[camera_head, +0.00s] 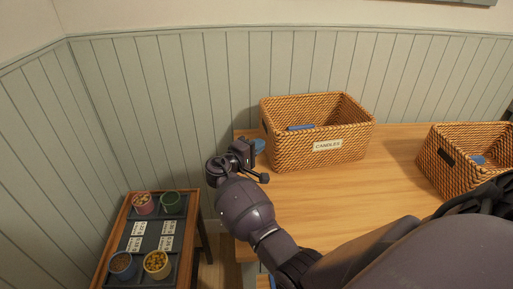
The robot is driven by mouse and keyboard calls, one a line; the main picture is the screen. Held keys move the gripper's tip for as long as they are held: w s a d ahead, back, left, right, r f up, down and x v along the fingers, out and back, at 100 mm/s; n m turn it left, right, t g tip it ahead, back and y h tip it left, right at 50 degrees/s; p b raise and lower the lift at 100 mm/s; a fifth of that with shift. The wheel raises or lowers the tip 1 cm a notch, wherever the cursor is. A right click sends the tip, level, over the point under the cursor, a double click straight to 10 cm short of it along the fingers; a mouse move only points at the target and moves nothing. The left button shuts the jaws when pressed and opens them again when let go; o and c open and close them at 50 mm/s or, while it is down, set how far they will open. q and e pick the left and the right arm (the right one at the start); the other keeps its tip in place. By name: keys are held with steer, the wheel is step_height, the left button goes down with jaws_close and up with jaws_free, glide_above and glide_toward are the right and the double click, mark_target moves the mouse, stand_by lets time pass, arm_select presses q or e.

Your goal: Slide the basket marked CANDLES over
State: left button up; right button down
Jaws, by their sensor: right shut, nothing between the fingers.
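The rattan basket marked CANDLES (290,154) stands upright at the back left of the wooden table, near the panelled wall. Its white label (327,145) faces me, and something blue (300,127) shows inside it. My right gripper (257,160) is shut and empty, just left of the basket's left side at the table's left edge. I cannot tell whether it touches the basket. My left gripper is not in view.
A second rattan basket (450,174) stands at the right, partly hidden by my arm. The wooden table (385,160) is clear between the baskets. A blue round thing (259,145) sits behind my gripper. A low side table at lower left holds a dark tray (150,224) with several small cups and cards.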

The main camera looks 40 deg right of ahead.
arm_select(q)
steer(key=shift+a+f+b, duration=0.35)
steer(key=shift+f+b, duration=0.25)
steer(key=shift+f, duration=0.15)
arm_select(e)
steer(key=v, duration=1)
steer(key=shift+w+a, duration=0.15)
steer(key=shift+a, duration=0.05)
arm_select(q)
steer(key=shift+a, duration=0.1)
arm_select(e)
steer(key=shift+a, duration=0.1)
